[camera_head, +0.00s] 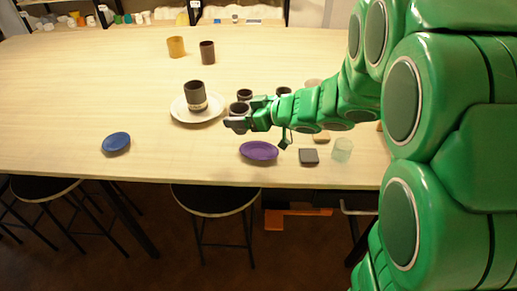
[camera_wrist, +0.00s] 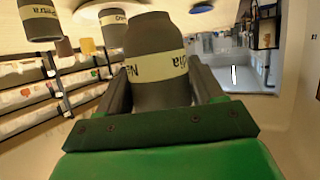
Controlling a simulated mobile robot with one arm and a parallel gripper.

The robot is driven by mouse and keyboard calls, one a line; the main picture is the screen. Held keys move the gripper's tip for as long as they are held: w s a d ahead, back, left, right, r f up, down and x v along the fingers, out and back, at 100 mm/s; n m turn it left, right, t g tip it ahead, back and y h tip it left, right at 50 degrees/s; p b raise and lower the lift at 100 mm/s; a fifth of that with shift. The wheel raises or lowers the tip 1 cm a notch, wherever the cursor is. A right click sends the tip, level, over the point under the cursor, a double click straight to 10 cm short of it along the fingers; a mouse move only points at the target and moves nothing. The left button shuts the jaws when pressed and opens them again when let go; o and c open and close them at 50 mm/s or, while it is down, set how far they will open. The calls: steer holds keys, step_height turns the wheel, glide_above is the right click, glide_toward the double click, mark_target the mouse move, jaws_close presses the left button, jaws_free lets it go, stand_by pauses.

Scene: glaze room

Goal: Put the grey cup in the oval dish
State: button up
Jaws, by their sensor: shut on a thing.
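My gripper (camera_head: 238,122) is shut on a dark grey cup with a cream lettered band, which stands between the two fingers in the wrist view (camera_wrist: 158,65). In the head view the grey cup (camera_head: 239,108) shows just above the fingers, and I cannot tell its height over the table. A purple oval dish (camera_head: 259,151) lies empty on the table in front of and right of the gripper. A blue dish (camera_head: 116,142), also oval-looking, lies at the left front. A white dish (camera_head: 181,113) behind and left of the gripper bears another dark banded cup (camera_head: 195,93).
More dark cups (camera_head: 244,94) stand behind the gripper, partly hidden by my arm. A yellow cup (camera_head: 176,46) and a brown cup (camera_head: 207,52) stand farther back. A dark square piece (camera_head: 309,157) and a pale green glass (camera_head: 342,149) lie right of the purple dish.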

steer(key=w+d+f, duration=0.1)
steer(key=d+f, duration=0.1)
steer(key=d, duration=0.3)
glide_above(261, 153)
steer(key=shift+g, duration=0.3)
steer(key=shift+a+f, duration=0.15)
steer(key=shift+f, duration=1.8)
steer(key=shift+a+f, duration=0.1)
steer(key=shift+f, duration=1.85)
steer(key=shift+f, duration=0.1)
steer(key=o, duration=1.1)
steer(key=shift+d+r, duration=0.2)
steer(key=shift+r, duration=0.05)
steer(key=shift+v, duration=5.75)
